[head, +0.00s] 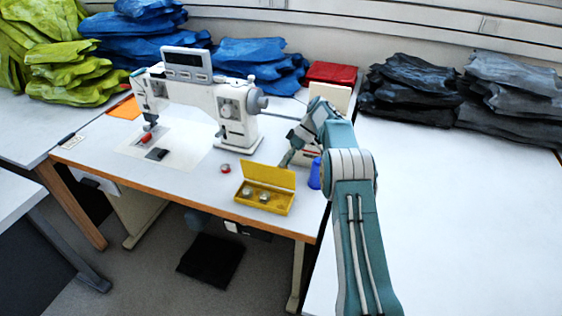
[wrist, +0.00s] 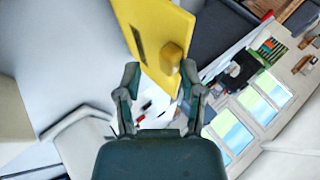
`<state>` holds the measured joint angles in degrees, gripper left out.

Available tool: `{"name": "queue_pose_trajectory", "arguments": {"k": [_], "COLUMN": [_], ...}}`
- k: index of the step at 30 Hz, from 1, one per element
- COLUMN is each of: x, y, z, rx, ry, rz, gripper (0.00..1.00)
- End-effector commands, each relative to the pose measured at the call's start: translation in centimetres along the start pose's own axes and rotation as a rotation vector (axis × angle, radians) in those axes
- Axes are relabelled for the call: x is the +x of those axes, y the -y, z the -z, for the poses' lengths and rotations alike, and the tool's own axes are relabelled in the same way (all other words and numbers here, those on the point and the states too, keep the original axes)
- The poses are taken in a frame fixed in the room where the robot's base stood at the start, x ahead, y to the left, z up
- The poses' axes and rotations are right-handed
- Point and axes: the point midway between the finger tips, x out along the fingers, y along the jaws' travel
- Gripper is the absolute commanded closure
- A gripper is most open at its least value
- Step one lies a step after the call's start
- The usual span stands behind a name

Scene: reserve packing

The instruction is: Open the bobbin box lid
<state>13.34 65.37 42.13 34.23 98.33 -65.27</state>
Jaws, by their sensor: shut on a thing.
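The yellow bobbin box (head: 262,205) sits near the front right edge of the sewing table. Its lid (head: 268,174) stands raised, tilted up from the back edge, and several metal bobbins show inside. My gripper (head: 288,160) is just behind and right of the lid. In the wrist view, the yellow lid (wrist: 158,30), with a rounded knob (wrist: 172,55) and a dark slot, reaches between the fingertips of my gripper (wrist: 160,78). The gripper is shut on the lid; the exact contact is hard to make out.
A white sewing machine (head: 215,100) stands behind the box. A small red-and-silver bobbin (head: 225,168) lies to its left. A blue thread cone (head: 314,174) stands to its right, beside my arm.

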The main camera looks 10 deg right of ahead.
Motion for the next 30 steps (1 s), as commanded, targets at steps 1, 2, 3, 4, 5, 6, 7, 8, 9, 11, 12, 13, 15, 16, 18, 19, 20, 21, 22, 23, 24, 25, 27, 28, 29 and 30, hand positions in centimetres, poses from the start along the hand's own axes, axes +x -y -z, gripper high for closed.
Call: {"name": "queue_pose_trajectory", "arguments": {"k": [1, 2, 3, 4, 5, 6, 7, 8, 9, 11, 12, 13, 15, 16, 18, 19, 20, 21, 22, 23, 24, 25, 27, 28, 29, 30], "x": [1.07, 1.06, 1.07, 1.07, 1.07, 1.06, 1.06, 1.06, 1.06, 1.06, 1.07, 1.07, 1.07, 1.07, 1.07, 1.05, 1.03, 1.01, 0.99, 0.97, 0.95, 0.94, 0.89, 0.88, 0.87, 0.86], "y": [-0.89, -0.88, -0.88, -0.87, -0.87, -0.87, -0.87, -0.87, -0.86, -0.86, -0.85, -0.85, -0.85, -0.85, -0.84, -0.83, -0.82, -0.82, -0.81, -0.81, -0.8, -0.8, -0.81, -0.81, -0.81, -0.81], "z": [-0.85, -0.87, -0.91, -0.93, -0.95, -0.95, -0.96, -0.95, -0.95, -0.94, -0.94, -0.94, -0.94, -0.94, -0.95, -0.96, -0.97, -0.98, -0.98, -0.98, -0.97, -0.97, -0.98, -0.99, -0.99, -1.0], "rx": [0.018, 0.019, 0.021, 0.022, 0.023, 0.023, 0.024, 0.024, 0.024, 0.023, 0.023, 0.023, 0.023, 0.023, 0.023, 0.023, 0.023, 0.022, 0.022, 0.022, 0.022, 0.022, 0.022, 0.022, 0.022, 0.022], "ry": [0.013, 0.013, 0.013, 0.014, 0.014, 0.014, 0.014, 0.014, 0.014, 0.014, 0.014, 0.014, 0.014, 0.014, 0.014, 0.014, 0.014, 0.014, 0.014, 0.014, 0.013, 0.013, 0.013, 0.012, 0.012, 0.012], "rz": [0.011, 0.014, 0.019, 0.022, 0.024, 0.026, 0.027, 0.027, 0.028, 0.028, 0.028, 0.028, 0.028, 0.028, 0.028, 0.028, 0.028, 0.027, 0.027, 0.027, 0.027, 0.027, 0.027, 0.027, 0.027, 0.027], "gripper": [1.0, 1.0, 1.0, 1.0, 1.0, 1.0, 1.0, 1.0, 1.0, 1.0, 1.0, 1.0, 1.0, 1.0, 0.43, 0.43, 0.43, 0.43, 0.43, 0.43, 0.43, 0.43, 0.43, 0.43, 0.43, 0.43]}}
